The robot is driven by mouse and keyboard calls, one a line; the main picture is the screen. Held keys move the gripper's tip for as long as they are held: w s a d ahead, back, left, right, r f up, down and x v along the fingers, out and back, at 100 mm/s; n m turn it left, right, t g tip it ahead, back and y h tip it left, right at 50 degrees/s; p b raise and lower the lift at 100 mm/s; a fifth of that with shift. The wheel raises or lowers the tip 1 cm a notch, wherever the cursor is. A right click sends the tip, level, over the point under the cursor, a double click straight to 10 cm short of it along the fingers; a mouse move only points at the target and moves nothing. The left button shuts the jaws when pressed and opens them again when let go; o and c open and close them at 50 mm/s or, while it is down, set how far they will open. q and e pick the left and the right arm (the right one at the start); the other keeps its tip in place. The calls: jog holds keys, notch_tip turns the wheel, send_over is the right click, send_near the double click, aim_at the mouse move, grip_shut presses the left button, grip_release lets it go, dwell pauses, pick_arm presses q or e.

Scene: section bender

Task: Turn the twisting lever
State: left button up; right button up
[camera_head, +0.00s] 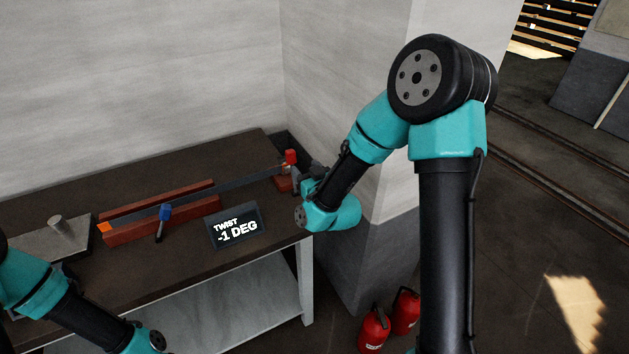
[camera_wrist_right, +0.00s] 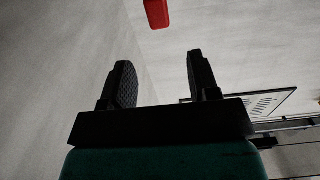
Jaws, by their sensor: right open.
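A red block-shaped handle (camera_head: 291,157), which looks like the twisting lever's grip, stands at the right end of a long grey bar (camera_head: 240,181) on the bench. It also shows as a red block (camera_wrist_right: 156,13) at the top edge of the right wrist view. My right gripper (camera_head: 302,173) is just right of the handle in the head view, partly hidden by its own wrist. In the right wrist view its two black fingers (camera_wrist_right: 161,72) are apart, with nothing between them; the red block lies beyond their tips.
A dark bench (camera_head: 60,205) carries reddish rails (camera_head: 160,230), a blue-handled clamp (camera_head: 165,211), a grey plate with a peg (camera_head: 50,244) and a display (camera_head: 235,226) reading "TWIST -1 DEG". A wall corner stands close behind my right arm. Red extinguishers (camera_head: 374,329) stand on the floor.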

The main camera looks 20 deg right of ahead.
jog(key=s, duration=0.5)
jog(key=shift+d, duration=0.15)
